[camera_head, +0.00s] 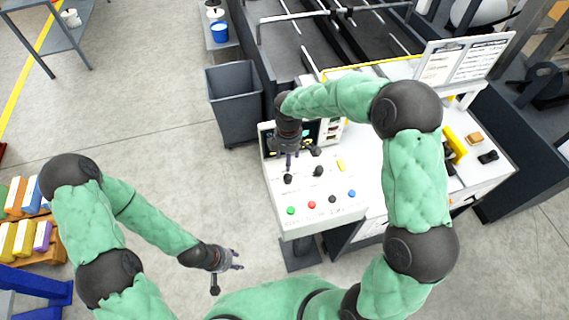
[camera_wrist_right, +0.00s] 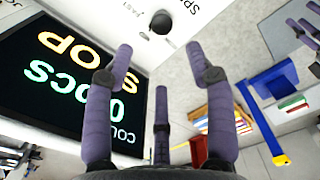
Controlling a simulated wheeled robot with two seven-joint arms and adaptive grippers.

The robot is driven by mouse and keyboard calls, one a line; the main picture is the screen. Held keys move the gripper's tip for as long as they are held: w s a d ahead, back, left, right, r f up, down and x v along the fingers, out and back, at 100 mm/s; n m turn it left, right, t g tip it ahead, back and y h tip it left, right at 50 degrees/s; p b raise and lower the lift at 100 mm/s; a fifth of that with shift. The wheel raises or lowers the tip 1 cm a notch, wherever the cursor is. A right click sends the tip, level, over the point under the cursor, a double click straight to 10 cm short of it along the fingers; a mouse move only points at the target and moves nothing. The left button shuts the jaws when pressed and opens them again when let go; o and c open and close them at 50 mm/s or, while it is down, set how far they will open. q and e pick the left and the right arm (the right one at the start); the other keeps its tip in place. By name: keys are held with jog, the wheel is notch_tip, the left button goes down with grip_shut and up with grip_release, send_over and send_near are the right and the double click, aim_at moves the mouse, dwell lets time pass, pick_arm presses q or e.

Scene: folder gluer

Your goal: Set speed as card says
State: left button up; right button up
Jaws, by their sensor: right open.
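The white sloped control console (camera_head: 330,213) has several black knobs, including a left knob (camera_head: 288,178), a middle knob (camera_head: 319,170) and an upper knob (camera_head: 316,151). In the right wrist view a black knob (camera_wrist_right: 162,22) sits beside printing that begins "SP" and a mark like "FAST". The dark display (camera_wrist_right: 70,70) shows "STOP" and "0 pcs". My right gripper (camera_head: 289,160) is open and empty over the console, just above the left knob; contact cannot be told. My left gripper (camera_head: 232,260) is open and empty, left of the console. Printed sheets (camera_head: 468,62) stand on a board; their text is unreadable.
A yellow handle (camera_head: 453,143) and small items lie on the right-hand table.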

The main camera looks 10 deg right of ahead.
aim_at(288, 176)
jog(key=f, duration=1)
jog(key=shift+s+f, duration=0.2)
jog(key=shift+f, duration=0.05)
